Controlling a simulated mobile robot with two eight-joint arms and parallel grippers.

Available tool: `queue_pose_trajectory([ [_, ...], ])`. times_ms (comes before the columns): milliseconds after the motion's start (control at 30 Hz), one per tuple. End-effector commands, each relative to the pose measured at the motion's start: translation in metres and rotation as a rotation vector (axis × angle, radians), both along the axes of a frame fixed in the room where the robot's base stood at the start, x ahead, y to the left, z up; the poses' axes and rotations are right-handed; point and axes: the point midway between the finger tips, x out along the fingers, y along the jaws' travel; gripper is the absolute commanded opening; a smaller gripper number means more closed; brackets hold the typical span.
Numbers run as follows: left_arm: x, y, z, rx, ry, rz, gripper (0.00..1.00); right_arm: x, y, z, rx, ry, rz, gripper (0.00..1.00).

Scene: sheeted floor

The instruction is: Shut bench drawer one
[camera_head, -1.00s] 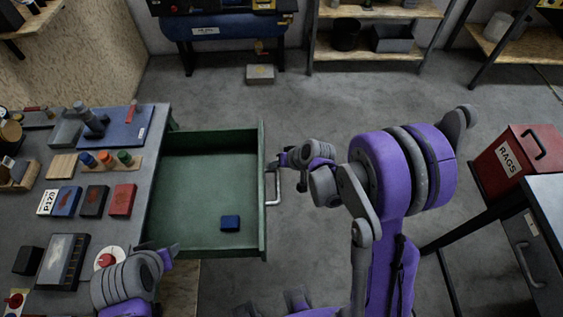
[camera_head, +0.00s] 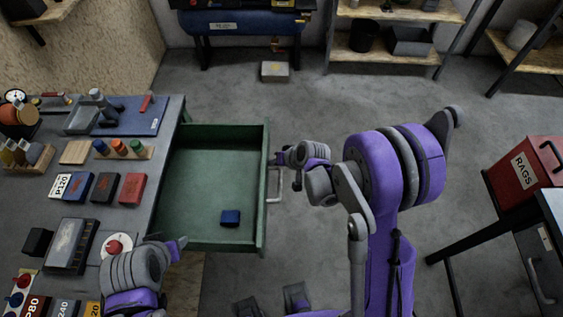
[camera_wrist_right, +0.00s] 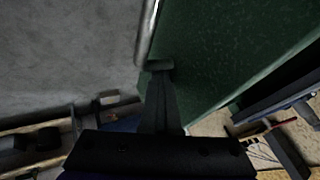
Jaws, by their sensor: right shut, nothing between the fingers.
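The green bench drawer (camera_head: 212,180) stands pulled out from the right side of the grey bench, with a small blue block (camera_head: 230,217) inside it. Its silver handle (camera_head: 274,186) is on the outer front face. My right gripper (camera_head: 277,159) is shut and empty, at the drawer front near the far end of the handle. In the right wrist view the shut fingers (camera_wrist_right: 160,68) lie close to the green front (camera_wrist_right: 215,45), next to the handle (camera_wrist_right: 147,35); contact is unclear. My left gripper (camera_head: 180,243) is over the bench edge near the drawer's near corner; its jaw state is unclear.
The bench top (camera_head: 130,220) carries sanding blocks, coloured-top pieces and a blue mat (camera_head: 140,112). A red rags bin (camera_head: 525,175) and a dark table stand at the right. Shelves stand at the back.

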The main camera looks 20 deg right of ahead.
Motion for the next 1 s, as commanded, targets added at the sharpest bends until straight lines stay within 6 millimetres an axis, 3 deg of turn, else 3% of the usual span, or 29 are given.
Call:
queue_pose_trajectory([
  [700, -0.009, 0.000, -0.037, 0.000, 0.017, 0.000, 0.50, 0.058, 0.186, -0.002, 0.001, 0.001, 0.007, 0.00],
  [1000, -0.010, 0.000, -0.046, 0.000, 0.020, 0.000, 0.50, 0.081, 0.252, -0.001, 0.001, 0.000, 0.005, 0.00],
])
